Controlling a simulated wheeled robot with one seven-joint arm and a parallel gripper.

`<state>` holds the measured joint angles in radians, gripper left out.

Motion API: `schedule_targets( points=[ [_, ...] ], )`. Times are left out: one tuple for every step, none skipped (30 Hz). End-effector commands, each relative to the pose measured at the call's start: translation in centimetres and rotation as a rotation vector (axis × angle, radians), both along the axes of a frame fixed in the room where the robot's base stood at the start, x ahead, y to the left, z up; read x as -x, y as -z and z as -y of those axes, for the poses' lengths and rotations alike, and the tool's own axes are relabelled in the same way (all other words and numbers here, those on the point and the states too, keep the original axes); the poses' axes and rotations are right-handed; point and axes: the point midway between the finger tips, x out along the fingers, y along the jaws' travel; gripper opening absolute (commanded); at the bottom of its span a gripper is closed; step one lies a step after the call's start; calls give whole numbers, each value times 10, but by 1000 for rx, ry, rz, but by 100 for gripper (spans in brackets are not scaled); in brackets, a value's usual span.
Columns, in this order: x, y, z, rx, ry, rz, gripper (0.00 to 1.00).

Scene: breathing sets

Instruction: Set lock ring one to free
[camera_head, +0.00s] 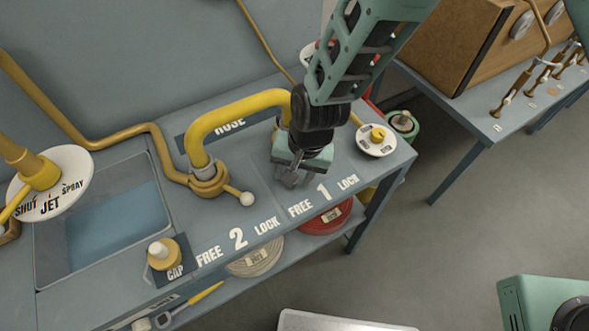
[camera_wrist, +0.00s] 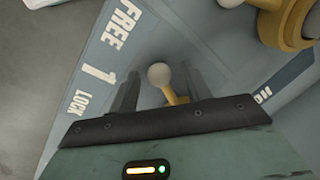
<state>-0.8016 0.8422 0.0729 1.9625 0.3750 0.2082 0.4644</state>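In the wrist view, the lever of lock ring one has a white ball knob (camera_wrist: 159,75) on a short brass arm. The knob sits between the two grey fingers of my gripper (camera_wrist: 158,92), with visible space on each side. It lies roughly level with the 1 of the printed "FREE 1 LOCK" label (camera_wrist: 100,62). In the head view, my gripper (camera_head: 292,180) points down over the bench just above that label (camera_head: 323,192) and hides the lever. The ring's body is hidden behind my gripper and wrist. I cannot tell whether the fingers touch the knob.
A yellow hose pipe (camera_head: 240,106) arches close to my wrist on its left. Lock ring two (camera_head: 208,180) with its white-knobbed lever (camera_head: 246,198) stands to the left. A cap (camera_head: 163,250), a sink (camera_head: 110,225) and a round dial (camera_head: 377,140) are also on the bench.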

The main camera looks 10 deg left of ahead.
Motion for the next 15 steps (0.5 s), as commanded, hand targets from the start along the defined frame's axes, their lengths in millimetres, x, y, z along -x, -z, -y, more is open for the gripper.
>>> schedule_targets(
  points=[
    [0, 0, 0, 0, 0, 0, 48],
    [0, -1, 0, 0, 0, 0, 48],
    [0, -3, 1, 0, 0, 1, 48],
    [0, -5, 1, -1, 0, 1, 48],
    [0, -8, 1, -1, 0, 1, 48],
    [0, -12, 2, -1, 0, 1, 48],
    [-1, -16, 3, -2, 0, 2, 48],
    [-1, -21, 3, -2, 1, 3, 48],
    [-1, -28, 5, -3, 1, 3, 48],
    [0, -34, 6, -3, 0, 2, 48],
    [-1, -40, 7, -3, 1, 4, 48],
    [-1, -48, 9, -3, 1, 3, 48],
    [-1, -55, 10, -4, 0, 5, 48],
    [-1, -61, 12, -4, 0, 4, 48],
    [-1, -70, 13, -4, -1, 4, 48]
  ],
)
